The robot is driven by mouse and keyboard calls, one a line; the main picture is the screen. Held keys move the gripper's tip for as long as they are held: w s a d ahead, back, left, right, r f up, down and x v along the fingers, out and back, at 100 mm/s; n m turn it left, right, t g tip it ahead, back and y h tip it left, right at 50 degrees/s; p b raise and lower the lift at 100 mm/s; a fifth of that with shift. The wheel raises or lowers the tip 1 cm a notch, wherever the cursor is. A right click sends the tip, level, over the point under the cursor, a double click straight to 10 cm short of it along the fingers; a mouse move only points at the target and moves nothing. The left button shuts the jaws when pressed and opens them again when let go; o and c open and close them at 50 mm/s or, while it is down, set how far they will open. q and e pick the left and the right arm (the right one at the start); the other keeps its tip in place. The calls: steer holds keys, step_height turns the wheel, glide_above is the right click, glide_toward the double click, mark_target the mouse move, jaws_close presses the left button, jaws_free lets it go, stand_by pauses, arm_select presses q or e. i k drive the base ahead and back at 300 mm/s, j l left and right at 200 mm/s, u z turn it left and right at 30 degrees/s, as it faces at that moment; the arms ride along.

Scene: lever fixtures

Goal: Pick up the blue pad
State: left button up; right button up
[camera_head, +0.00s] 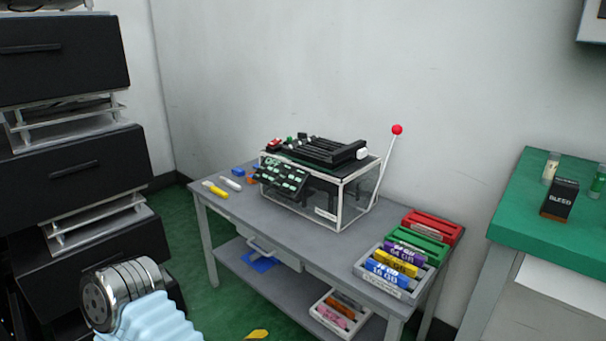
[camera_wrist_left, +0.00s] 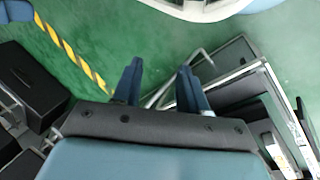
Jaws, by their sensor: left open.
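A flat blue piece (camera_head: 260,262), which looks like the blue pad, lies on the lower shelf of the grey table, partly hidden under the drawer with a handle. A small blue block (camera_head: 238,171) sits on the tabletop at its far left. My left gripper (camera_wrist_left: 160,85) shows in the left wrist view with its two dark blue fingers apart and nothing between them. Below the fingers is green floor and a metal frame; no blue pad shows there. My right gripper is in neither view.
The grey table (camera_head: 235,208) carries a machine (camera_head: 320,185) with a red-knobbed lever (camera_head: 397,130). Trays of coloured bars (camera_head: 395,270) stand at its right. Black drawer units (camera_head: 75,180) stand left; a green-topped table (camera_head: 520,215) stands right. Green floor lies between the drawers and table.

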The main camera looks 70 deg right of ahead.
mark_target(237, 172)
steer(key=z, duration=0.4)
steer(key=i+z, duration=0.1)
steer(key=z, duration=0.7)
steer(key=i+z, duration=0.1)
steer(key=z, duration=0.75)
